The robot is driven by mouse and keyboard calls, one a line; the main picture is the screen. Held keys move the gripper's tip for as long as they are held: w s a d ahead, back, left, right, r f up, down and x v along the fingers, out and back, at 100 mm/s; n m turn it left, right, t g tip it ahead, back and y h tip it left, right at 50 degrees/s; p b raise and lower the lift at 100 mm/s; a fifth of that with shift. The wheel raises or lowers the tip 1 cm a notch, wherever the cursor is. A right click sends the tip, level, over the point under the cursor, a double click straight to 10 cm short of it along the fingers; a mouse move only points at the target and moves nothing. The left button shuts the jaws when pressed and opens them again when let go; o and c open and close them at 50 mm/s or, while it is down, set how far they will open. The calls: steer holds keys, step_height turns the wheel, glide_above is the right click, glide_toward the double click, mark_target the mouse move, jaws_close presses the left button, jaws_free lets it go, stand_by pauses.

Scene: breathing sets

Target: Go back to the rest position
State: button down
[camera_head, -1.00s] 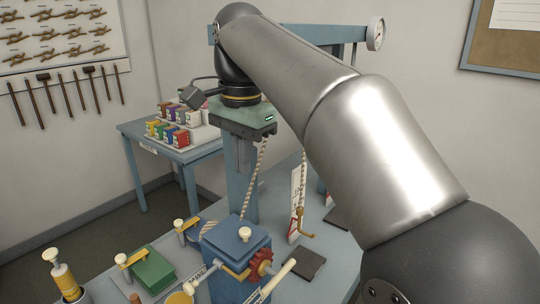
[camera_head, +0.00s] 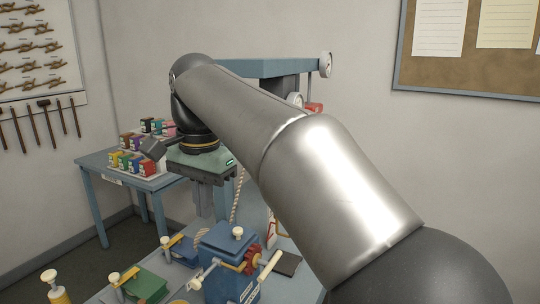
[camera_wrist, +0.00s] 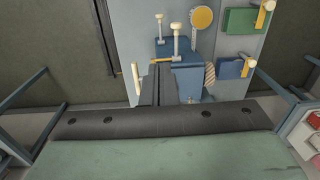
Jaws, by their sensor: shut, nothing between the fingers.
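My gripper (camera_head: 203,195) hangs below its green-topped hand, pointing down, above the blue-grey workbench (camera_head: 315,290). In the wrist view its dark fingers (camera_wrist: 158,82) are together with nothing between them. They appear over or beside the blue box (camera_wrist: 182,82) on the bench. I cannot tell the exact gap to it. In the head view the blue box (camera_head: 222,255) has a red toothed wheel (camera_head: 251,261) and cream handles, and stands in front of my gripper.
A green block (camera_head: 146,286) and a smaller blue block (camera_head: 183,251) with levers stand left of the blue box. A rope (camera_head: 237,195) hangs from a blue frame (camera_head: 265,67) behind my arm. A side table (camera_head: 90,158) holds several coloured boxes.

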steer(key=d+f+n, duration=0.1)
steer(key=d+f, duration=0.6)
steer(key=d, duration=0.3)
steer(key=s+d+f+n, duration=0.4)
steer(key=s+d+f, duration=1.2)
steer(key=f, duration=0.4)
steer(key=shift+s+d+h, duration=0.2)
steer(key=shift+d+h, duration=0.05)
steer(key=shift+h, duration=0.05)
